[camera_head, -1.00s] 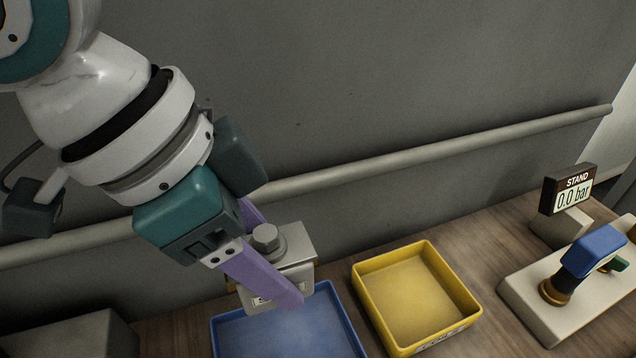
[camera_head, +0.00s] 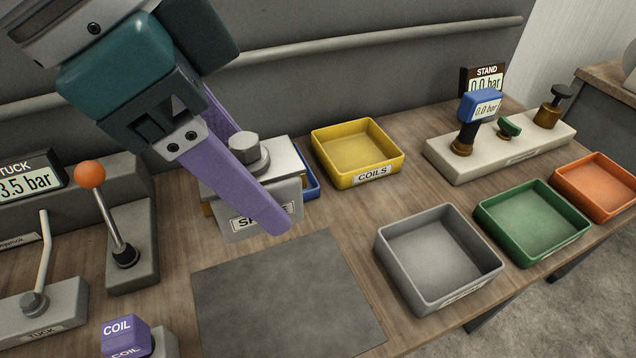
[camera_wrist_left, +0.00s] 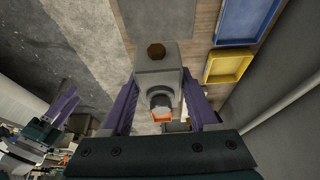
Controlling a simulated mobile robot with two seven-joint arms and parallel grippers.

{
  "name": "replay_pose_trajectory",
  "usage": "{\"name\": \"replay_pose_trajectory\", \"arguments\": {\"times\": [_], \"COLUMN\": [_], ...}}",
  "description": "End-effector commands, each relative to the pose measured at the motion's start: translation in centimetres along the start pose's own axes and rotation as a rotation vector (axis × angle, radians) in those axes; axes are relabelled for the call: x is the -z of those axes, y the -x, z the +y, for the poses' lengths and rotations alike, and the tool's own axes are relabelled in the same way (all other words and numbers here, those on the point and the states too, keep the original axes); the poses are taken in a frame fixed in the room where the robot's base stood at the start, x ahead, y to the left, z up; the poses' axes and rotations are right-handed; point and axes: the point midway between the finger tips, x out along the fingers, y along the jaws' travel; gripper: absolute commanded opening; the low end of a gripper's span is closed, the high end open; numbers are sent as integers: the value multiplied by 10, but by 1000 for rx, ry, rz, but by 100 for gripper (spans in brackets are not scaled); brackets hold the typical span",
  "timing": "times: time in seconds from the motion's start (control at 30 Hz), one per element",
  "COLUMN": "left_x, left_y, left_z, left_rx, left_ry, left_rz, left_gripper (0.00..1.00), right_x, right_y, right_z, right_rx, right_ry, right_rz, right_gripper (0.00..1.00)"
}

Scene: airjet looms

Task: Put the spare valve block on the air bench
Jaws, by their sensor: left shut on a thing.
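The spare valve block (camera_head: 262,205) is a pale grey block with a round knob on top and a partly hidden label starting "SP". My left gripper (camera_head: 262,180) is shut on it, a purple finger across its near side. The block is held up in front of the blue tray (camera_head: 308,172), which it mostly hides. In the left wrist view the block (camera_wrist_left: 155,70) sits between the purple fingers. The wooden air bench (camera_head: 215,252) lies below, with a dark grey mat (camera_head: 285,300). My right gripper (camera_wrist_left: 65,108) shows small at the left of the wrist view; its jaw state is unclear.
A yellow COILS tray (camera_head: 357,150), grey tray (camera_head: 438,258), green tray (camera_head: 532,220) and orange tray (camera_head: 598,187) stand to the right. The test stand (camera_head: 500,145) reads 0.0 bar. An orange-knobbed lever (camera_head: 92,176) and a COIL block (camera_head: 126,338) are at left. The mat is bare.

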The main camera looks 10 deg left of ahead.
Motion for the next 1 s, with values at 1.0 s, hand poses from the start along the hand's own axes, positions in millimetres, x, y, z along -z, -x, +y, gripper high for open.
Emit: {"name": "replay_pose_trajectory", "arguments": {"times": [1.0], "left_x": [-75], "left_y": [-180], "left_z": [0], "left_rx": [1], "left_ry": [2], "left_rz": [0], "left_gripper": [0], "right_x": [-13], "right_y": [-51], "right_z": [-2], "right_rx": [1], "right_ry": [-1], "right_rz": [9], "right_gripper": [50]}}
